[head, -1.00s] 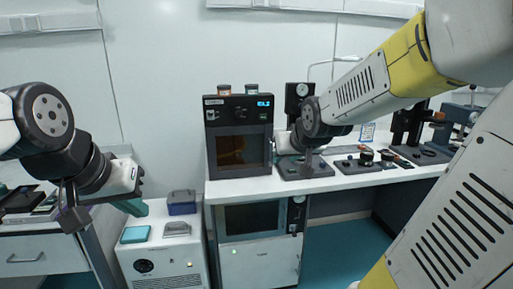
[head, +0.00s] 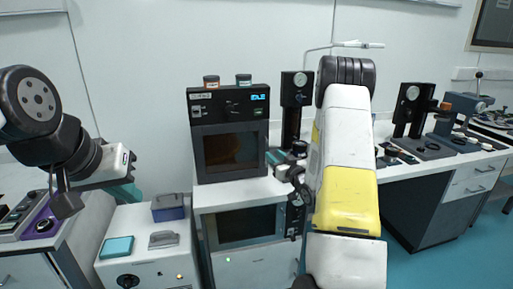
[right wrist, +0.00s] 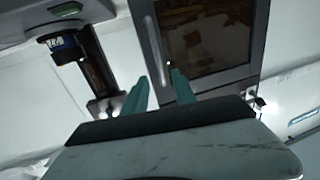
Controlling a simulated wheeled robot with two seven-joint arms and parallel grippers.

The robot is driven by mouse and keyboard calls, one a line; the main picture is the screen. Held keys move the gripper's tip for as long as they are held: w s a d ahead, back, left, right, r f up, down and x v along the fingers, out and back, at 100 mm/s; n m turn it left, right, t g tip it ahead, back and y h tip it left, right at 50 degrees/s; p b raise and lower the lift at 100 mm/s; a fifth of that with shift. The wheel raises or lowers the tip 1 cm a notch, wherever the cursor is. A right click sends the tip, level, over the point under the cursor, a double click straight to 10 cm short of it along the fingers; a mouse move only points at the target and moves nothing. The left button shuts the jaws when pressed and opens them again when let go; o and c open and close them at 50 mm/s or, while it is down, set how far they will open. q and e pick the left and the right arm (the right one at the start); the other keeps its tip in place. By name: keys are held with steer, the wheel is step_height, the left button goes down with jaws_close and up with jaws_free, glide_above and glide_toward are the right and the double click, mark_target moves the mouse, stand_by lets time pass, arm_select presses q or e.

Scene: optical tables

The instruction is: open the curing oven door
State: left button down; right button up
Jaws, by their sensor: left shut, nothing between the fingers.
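The curing oven (head: 228,104) is a black box on the white bench, with a lit blue display at its top right. Its dark-windowed door (head: 231,151) looks shut. In the right wrist view the door (right wrist: 205,40) fills the upper middle. In the head view that gripper is mostly hidden by my right arm, just right of the oven. My left gripper (head: 128,193) is shut and empty, left of the oven, above a white cabinet.
Two small jars (head: 211,82) stand on the oven. A black gauge stand (head: 297,100) is close on its right. A white cabinet (head: 150,245) at lower left carries a blue box (head: 168,207) and a teal block (head: 117,247). More instruments stand along the bench at right.

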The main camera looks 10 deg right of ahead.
mark_target(267, 149)
steer(key=x, duration=0.7)
jaws_close()
stand_by(1.3)
